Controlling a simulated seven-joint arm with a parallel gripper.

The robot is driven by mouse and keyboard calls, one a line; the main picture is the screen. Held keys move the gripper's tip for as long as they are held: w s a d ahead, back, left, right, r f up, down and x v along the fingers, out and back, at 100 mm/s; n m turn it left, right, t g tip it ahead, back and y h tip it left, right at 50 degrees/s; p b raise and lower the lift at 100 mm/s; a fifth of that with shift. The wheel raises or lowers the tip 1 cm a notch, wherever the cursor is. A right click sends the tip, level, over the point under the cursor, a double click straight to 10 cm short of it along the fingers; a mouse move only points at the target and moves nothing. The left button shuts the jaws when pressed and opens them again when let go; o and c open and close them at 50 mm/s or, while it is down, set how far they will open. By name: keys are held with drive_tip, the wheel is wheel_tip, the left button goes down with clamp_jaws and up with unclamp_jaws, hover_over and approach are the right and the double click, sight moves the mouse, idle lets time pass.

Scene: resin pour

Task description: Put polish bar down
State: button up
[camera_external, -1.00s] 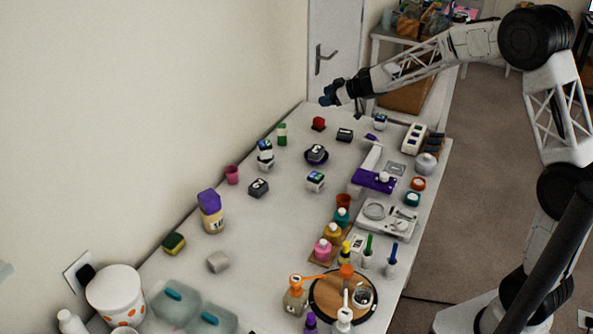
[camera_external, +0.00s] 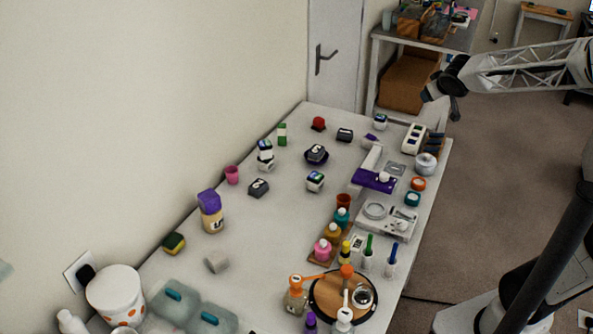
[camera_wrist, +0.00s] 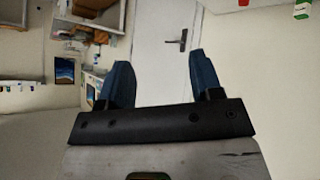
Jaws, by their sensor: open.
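My gripper (camera_external: 441,103) is held in the air beyond the far right end of the table, in front of the shelf. In the wrist view my gripper (camera_wrist: 160,65) has its two blue fingers well apart with nothing between them. I cannot tell for certain which thing is the polish bar. A small red piece (camera_external: 318,124) on a dark base and an upright green-and-white piece (camera_external: 282,134) stand at the far end of the white table (camera_external: 285,220). Both are clear of my gripper.
A purple-based stand (camera_external: 374,181), small dark blocks, a white multi-slot box (camera_external: 413,138) and several bottles crowd the table's right side. A shelf (camera_external: 420,45) stands behind the far end, beside a door (camera_external: 335,50). The left-middle of the table has free room.

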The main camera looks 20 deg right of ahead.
drive_tip(key=s+d+f+m+g, duration=0.1)
drive_tip(key=s+f+g, duration=0.2)
drive_tip(key=s, duration=1.2)
drive_tip(key=s+d+f+m+g+y, duration=0.1)
drive_tip(key=s+f+g, duration=0.2)
drive_tip(key=s, duration=1.2)
drive_tip(key=shift+s+d+f+g, duration=0.15)
drive_tip(key=shift+s+g, duration=0.05)
drive_tip(key=shift+g, duration=0.1)
